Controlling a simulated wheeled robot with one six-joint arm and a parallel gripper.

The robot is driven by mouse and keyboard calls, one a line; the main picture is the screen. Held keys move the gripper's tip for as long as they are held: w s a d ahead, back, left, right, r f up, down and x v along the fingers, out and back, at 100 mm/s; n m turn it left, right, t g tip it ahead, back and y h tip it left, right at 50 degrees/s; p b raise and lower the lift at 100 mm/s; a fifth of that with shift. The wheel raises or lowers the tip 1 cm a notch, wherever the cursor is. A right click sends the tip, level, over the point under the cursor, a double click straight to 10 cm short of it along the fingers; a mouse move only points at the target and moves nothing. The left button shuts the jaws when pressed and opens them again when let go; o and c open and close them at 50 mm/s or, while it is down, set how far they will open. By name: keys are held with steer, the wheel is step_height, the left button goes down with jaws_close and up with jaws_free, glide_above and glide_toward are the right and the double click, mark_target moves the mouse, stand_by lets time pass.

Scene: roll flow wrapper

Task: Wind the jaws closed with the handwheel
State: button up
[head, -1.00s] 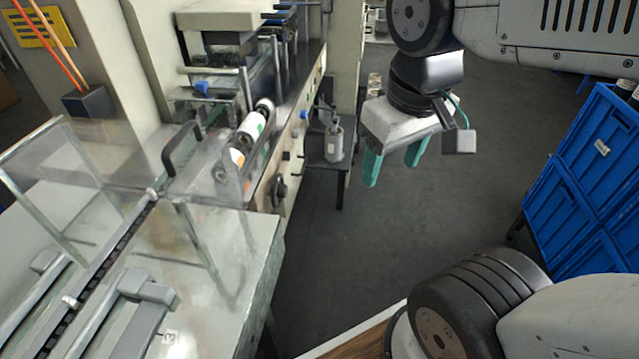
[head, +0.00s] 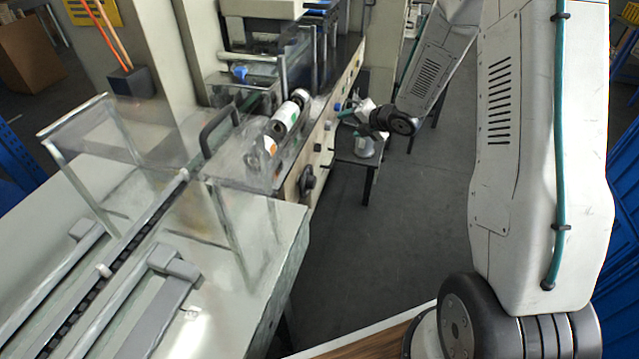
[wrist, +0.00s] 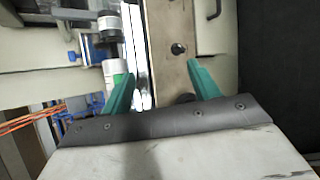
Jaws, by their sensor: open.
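A dark round wheel (head: 307,181), which looks like the handwheel, sits on the machine's side panel in the head view. My gripper (wrist: 162,82) is open and empty in the wrist view, its two teal fingers apart and facing the side panel (wrist: 165,25). In the head view it is small and far off, beside the panel's far part, beyond that wheel. A black knob (wrist: 178,49) shows on the panel beyond my fingertips. A dark round part between the fingers is partly hidden by the gripper body; I cannot tell what it is. The jaws cannot be made out.
Rollers with a white and green roll (head: 286,117) lie just left of the panel. A clear guard (head: 150,130) covers the near bench. A small dark table (head: 352,150) stands beside the machine near my gripper. Grey floor (head: 405,215) is open to the right.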

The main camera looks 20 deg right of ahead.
steer(key=s+a+f+n+y, duration=0.3)
steer(key=f+n+y, duration=0.35)
steer(key=f, duration=0.45)
steer(key=n+y, duration=0.4)
steer(key=y, duration=0.1)
glide_toward(315, 182)
steer(key=w, duration=0.1)
steer(key=shift+g, duration=0.3)
steer(key=x, duration=0.8)
steer(key=shift+s+a, duration=0.1)
steer(key=c, duration=1)
